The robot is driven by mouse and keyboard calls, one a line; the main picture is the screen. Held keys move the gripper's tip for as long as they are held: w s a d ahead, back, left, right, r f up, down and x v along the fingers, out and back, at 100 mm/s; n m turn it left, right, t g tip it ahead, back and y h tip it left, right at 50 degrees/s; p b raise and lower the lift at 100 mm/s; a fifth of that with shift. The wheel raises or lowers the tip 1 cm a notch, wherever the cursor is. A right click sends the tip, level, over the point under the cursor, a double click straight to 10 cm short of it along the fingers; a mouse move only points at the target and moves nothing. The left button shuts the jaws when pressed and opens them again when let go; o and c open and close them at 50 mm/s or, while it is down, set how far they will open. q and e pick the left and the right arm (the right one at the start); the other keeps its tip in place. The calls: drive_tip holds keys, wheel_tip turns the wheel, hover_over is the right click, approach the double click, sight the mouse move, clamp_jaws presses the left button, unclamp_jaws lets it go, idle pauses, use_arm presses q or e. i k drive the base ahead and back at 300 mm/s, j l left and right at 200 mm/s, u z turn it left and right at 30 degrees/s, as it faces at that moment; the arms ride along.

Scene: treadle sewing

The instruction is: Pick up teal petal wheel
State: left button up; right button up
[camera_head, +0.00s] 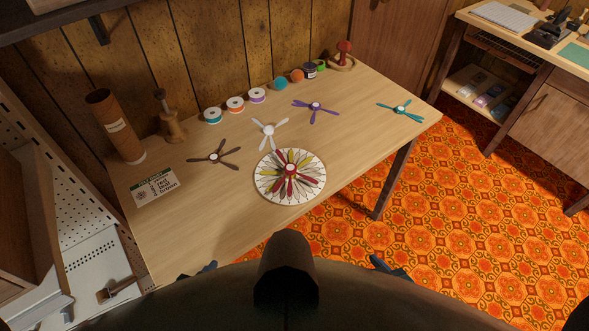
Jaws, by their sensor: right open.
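The teal petal wheel (401,109) lies flat near the right end of the wooden table, with a pale centre and several thin petals. Nothing touches it. My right gripper (391,269) shows only in part at the bottom, beyond the dark edge of my body. It is open, well below and nearer than the teal wheel, and no held object shows. A small part of my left gripper (199,270) shows at the lower left, near the table's front edge; its jaws cannot be made out.
A round white board (262,187) holds red, olive and white petals around a red-topped post (291,171). Purple (316,106), white (269,130) and brown (215,157) petal wheels lie left of the teal one. Table around the teal wheel is clear.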

sight(400, 109)
drive_tip(key=l+u, duration=0.15)
drive_tip(key=u, duration=0.3)
drive_tip(key=l+u, duration=0.15)
drive_tip(key=u, duration=0.25)
drive_tip(key=l+u, duration=0.15)
drive_tip(key=u, duration=0.3)
drive_tip(key=k+l+u, duration=0.1)
drive_tip(key=l+u, duration=0.25)
drive_tip(key=l, duration=0.15)
drive_tip(key=k+l+u, duration=0.1)
drive_tip(key=l+u, duration=0.2)
drive_tip(key=l, duration=0.2)
drive_tip(key=k+l+u, duration=0.1)
drive_tip(key=l, duration=0.2)
drive_tip(key=k+l+u, duration=0.1)
drive_tip(key=l, duration=0.25)
drive_tip(key=k+l, duration=0.3)
drive_tip(key=u, duration=0.05)
